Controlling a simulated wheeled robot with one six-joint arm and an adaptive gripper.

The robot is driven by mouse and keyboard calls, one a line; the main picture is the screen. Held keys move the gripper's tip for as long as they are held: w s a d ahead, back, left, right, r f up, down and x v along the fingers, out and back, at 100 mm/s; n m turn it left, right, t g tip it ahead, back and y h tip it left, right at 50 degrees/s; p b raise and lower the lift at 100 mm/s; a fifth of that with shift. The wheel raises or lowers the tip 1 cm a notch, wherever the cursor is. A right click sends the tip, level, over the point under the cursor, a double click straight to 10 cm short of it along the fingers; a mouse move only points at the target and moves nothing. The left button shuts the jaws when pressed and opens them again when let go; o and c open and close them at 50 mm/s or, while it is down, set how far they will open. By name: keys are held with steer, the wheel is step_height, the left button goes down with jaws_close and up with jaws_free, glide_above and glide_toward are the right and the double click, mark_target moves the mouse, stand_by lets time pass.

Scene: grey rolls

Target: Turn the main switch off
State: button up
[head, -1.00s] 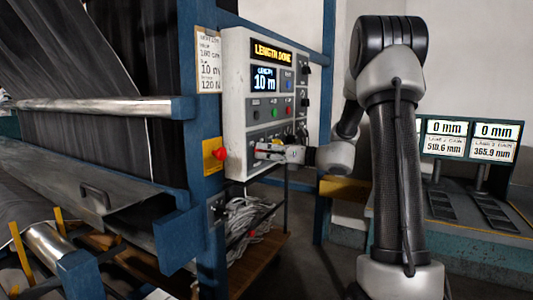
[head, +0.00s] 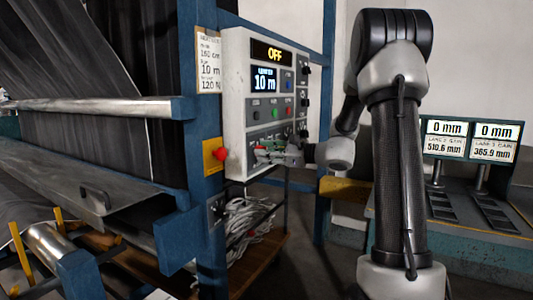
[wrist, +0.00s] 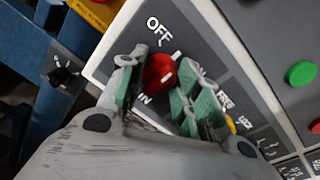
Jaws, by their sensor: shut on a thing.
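The main switch is a red knob (wrist: 159,70) on the control panel's lower part, beside the label OFF (wrist: 160,30) in the wrist view. Another label is partly hidden below it. My gripper (wrist: 160,82) has its green-padded fingers on either side of the knob and is shut on it.
A red mushroom button (head: 220,153) on a yellow plate is just left of my gripper. A green button (wrist: 301,73) is to the right in the wrist view. A blue frame post (head: 205,200) stands left of the panel. White cables (head: 250,220) lie below.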

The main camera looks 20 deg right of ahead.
steer(key=n, duration=0.4)
steer(key=n+h, duration=0.1)
steer(key=n, duration=0.3)
steer(key=shift+s, duration=0.1)
steer(key=shift+n, duration=0.3)
stand_by(0.3)
steer(key=o, duration=1.1)
steer(key=shift+c, duration=0.2)
steer(key=v, duration=1.2)
steer(key=shift+a+f, duration=0.1)
